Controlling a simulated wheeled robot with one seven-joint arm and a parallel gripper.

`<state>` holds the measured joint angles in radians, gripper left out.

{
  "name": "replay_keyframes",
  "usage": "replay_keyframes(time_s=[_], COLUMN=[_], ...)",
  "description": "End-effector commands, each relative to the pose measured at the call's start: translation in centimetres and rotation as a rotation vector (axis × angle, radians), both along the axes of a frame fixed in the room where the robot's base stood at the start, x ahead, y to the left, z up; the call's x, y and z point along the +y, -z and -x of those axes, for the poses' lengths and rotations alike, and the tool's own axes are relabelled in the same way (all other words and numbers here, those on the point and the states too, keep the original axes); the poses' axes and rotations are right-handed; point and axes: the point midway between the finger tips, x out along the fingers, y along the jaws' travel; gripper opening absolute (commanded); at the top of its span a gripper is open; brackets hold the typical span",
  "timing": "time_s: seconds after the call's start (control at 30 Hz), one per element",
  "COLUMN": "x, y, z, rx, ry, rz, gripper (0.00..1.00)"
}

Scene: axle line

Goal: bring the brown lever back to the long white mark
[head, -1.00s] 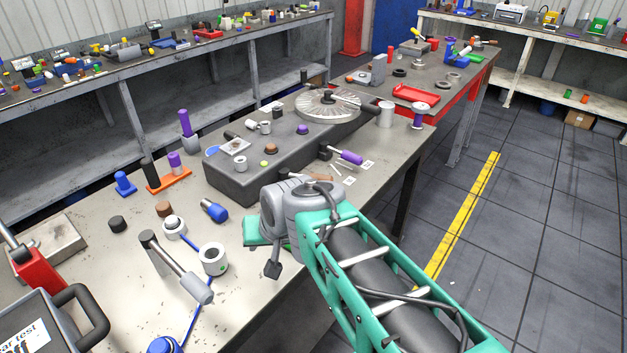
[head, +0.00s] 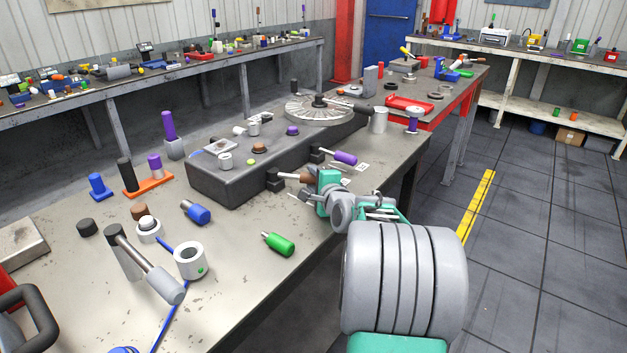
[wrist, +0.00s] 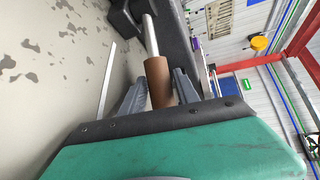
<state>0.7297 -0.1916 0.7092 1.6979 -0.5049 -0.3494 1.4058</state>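The brown lever (head: 304,178) sticks out from the front side of the dark grey block (head: 232,182); it has a pale shaft and a brown grip. In the wrist view the brown grip (wrist: 158,82) lies between my two fingers. My gripper (wrist: 158,80) is open around the grip, with the fingers close on both sides; contact is not clear. In the head view my gripper (head: 313,182) is at the lever's outer end and partly hides it. A long white mark (wrist: 106,80) lies on the bench, left of the lever in the wrist view.
A purple-handled lever (head: 345,157) sits just beyond the brown one, with a white label by it. A green-handled part (head: 279,243) and a blue-handled part (head: 198,212) lie on the bench. A lever with a grey grip (head: 165,284) stands nearer. The bench's front edge is below my arm.

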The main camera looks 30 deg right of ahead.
Motion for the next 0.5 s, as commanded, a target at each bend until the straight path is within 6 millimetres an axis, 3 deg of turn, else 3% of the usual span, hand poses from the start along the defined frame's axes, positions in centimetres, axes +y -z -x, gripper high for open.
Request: replay_keyframes(time_s=[0.2,0.5], x=[0.00,0.01], y=[0.02,0.02], z=[-0.04,-0.01], rx=[0.001,0.001], ry=[0.000,0.000], rz=[0.001,0.001], gripper=[0.36,0.12])
